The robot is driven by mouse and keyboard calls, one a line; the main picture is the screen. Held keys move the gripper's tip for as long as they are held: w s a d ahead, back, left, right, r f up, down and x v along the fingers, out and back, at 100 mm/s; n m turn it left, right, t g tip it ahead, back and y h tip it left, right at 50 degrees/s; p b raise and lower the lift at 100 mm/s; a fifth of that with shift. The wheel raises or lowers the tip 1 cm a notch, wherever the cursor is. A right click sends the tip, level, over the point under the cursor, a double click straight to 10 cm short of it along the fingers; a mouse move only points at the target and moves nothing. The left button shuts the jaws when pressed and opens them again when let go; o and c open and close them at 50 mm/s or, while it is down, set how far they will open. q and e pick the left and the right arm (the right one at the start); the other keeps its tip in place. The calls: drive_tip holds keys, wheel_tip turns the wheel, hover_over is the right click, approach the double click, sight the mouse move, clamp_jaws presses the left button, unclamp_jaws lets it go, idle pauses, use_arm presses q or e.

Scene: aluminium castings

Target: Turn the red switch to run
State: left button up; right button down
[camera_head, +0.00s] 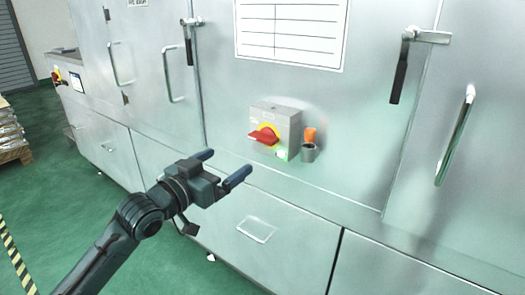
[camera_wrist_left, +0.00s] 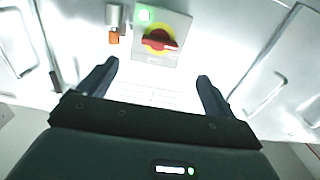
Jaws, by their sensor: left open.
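The red switch (camera_head: 264,136) is a red handle on a yellow disc, on the front of a grey box (camera_head: 287,120) fixed to the metal cabinet. The handle lies close to level, slightly tilted. A green light (camera_head: 282,155) glows at the box's lower edge. My left gripper (camera_head: 222,167) is open and empty, to the left of and below the switch in the head view, apart from it. In the left wrist view the switch (camera_wrist_left: 158,41) shows beyond and between the open fingers (camera_wrist_left: 152,82). My right gripper is not in view. Any run marking is too small to read.
A small grey cup (camera_head: 309,153) with an orange item (camera_head: 310,135) is mounted right of the box. Cabinet handles (camera_head: 456,135) and dark latch levers (camera_head: 399,78) stick out around it. A white chart (camera_head: 291,30) hangs above.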

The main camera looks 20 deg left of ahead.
sight(259, 141)
use_arm(q)
drive_tip(key=x, duration=1.3)
drive_tip(key=shift+c, duration=0.2)
drive_tip(key=c, duration=0.9)
drive_tip(key=shift+c, duration=0.2)
